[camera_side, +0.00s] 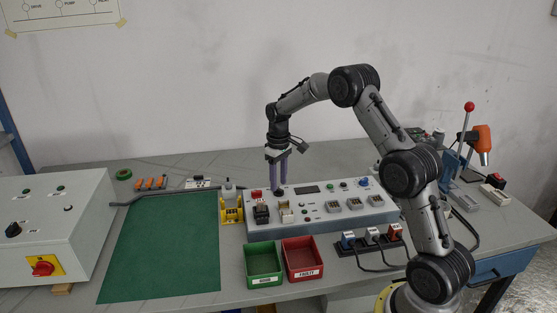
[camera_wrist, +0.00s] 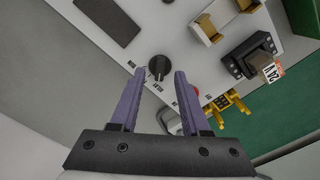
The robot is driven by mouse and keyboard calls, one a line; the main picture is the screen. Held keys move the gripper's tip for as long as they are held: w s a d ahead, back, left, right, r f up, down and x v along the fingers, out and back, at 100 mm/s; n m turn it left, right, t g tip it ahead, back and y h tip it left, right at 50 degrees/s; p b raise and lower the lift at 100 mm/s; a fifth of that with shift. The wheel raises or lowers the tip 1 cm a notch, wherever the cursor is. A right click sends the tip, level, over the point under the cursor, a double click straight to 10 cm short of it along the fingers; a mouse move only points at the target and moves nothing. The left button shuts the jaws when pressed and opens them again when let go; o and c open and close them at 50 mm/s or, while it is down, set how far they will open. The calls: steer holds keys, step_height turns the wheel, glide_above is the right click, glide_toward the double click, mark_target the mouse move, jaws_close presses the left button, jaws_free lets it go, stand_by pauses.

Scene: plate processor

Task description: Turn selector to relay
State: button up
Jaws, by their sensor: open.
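The selector is a round black knob (camera_wrist: 158,67) with a pale pointer line, on the light grey panel of the plate processor (camera_side: 325,204). In the wrist view it lies just beyond and between my fingertips. My gripper (camera_side: 279,186) points down over the panel's back left part, with its two purple fingers apart. The wrist view also shows my gripper (camera_wrist: 160,73) open and empty, one finger on each side of the knob. Whether the fingertips are level with the knob or above it I cannot tell. The small labels around the knob are unreadable.
A relay block with an orange 24V tag (camera_wrist: 272,69) and a cream socket (camera_wrist: 212,25) sit near the knob. A green bin (camera_side: 264,281) and red bin (camera_side: 303,276) stand in front. A grey control box (camera_side: 80,215) stands left; the green mat (camera_side: 165,245) is clear.

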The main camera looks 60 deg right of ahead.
step_height(320, 180, up, 12)
stand_by(0.4)
steer(key=shift+a+r, duration=0.1)
step_height(320, 180, up, 4)
steer(key=t, duration=0.1)
glide_above(279, 189)
steer(key=a, duration=0.2)
steer(key=s+a+r+n+t, duration=0.1)
steer(key=s+a+r, duration=0.2)
steer(key=a+r, duration=0.25)
steer(key=s+a+r+n+t, duration=0.1)
steer(key=s+a+r, duration=0.2)
steer(key=s+a, duration=0.15)
steer(key=s+a+r+t, duration=0.1)
steer(key=s+a+r, duration=0.25)
steer(key=s, duration=0.25)
steer(key=s+a+f, duration=0.2)
steer(key=s+f, duration=0.3)
steer(key=s, duration=0.4)
steer(key=s+a+f+m+t, duration=0.1)
steer(key=s+a+f, duration=0.1)
steer(key=s+f, duration=0.4)
steer(key=s, duration=0.2)
steer(key=shift+s+a+t, duration=0.3)
steer(key=shift+s, duration=0.05)
